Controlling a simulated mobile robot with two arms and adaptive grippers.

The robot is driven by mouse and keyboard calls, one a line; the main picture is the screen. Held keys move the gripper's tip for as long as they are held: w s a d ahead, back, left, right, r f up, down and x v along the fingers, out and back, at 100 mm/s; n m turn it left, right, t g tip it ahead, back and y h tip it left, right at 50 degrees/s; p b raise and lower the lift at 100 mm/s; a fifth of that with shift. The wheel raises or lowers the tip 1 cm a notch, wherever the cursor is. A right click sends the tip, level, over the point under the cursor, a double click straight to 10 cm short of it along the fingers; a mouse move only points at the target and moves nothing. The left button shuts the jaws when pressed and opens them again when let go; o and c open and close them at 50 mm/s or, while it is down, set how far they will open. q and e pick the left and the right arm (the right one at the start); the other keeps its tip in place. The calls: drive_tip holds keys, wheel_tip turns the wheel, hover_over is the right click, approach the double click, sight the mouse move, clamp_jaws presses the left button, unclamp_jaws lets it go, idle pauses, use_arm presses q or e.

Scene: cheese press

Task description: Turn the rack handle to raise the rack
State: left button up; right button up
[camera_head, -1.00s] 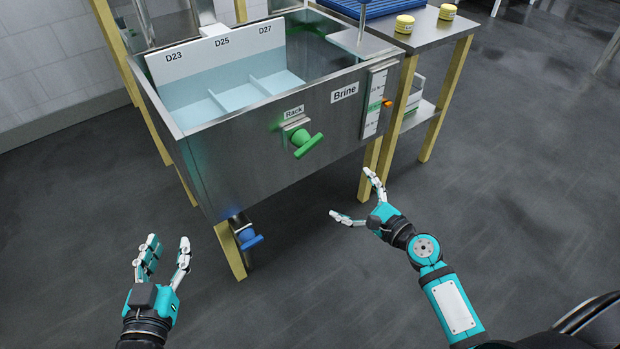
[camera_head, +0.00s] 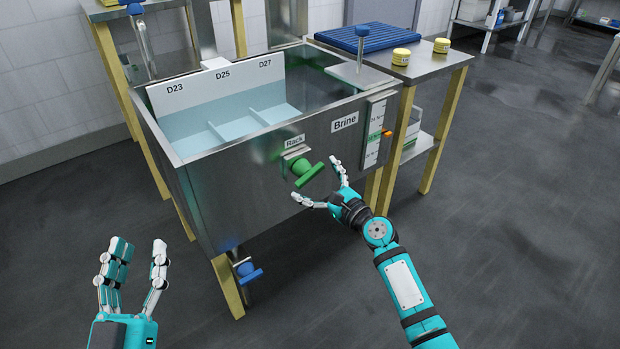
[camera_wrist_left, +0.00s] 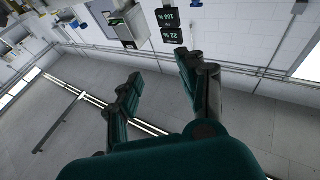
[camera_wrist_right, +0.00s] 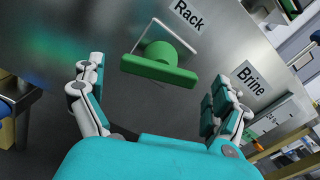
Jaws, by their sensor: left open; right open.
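The green rack handle (camera_head: 308,174) is on the front wall of the steel brine tank (camera_head: 225,170), just under the "Rack" label (camera_head: 294,141). Its crossbar slants in the head view. My right gripper (camera_head: 317,183) is open and empty, close in front of the handle with its fingers pointing at the tank. In the right wrist view the handle (camera_wrist_right: 160,68) lies ahead, between and beyond the open fingers, with no visible contact. My left gripper (camera_head: 137,262) is open and empty, low at the left, away from the tank. The rack (camera_head: 245,122) with white dividers sits inside the tank.
A blue valve (camera_head: 248,272) sticks out below the tank. A side table (camera_head: 437,66) with a blue grid mat (camera_head: 368,37) and yellow-lidded jars (camera_head: 401,56) stands right of the tank. A level scale (camera_head: 375,130) is on the tank's front right. The floor in front is clear.

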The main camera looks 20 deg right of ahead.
sight(305, 171)
drive_tip(key=shift+x, duration=1.45)
use_arm(q)
drive_tip(key=r+t, duration=0.1)
drive_tip(key=s+r+t, duration=0.1)
drive_tip(key=r, duration=0.1)
drive_tip(key=shift+s+h, duration=0.2)
drive_tip(key=shift+h, duration=0.2)
use_arm(e)
drive_tip(key=c, duration=0.9)
use_arm(q)
drive_tip(key=shift+f, duration=0.1)
use_arm(e)
drive_tip(key=shift+c, duration=0.2)
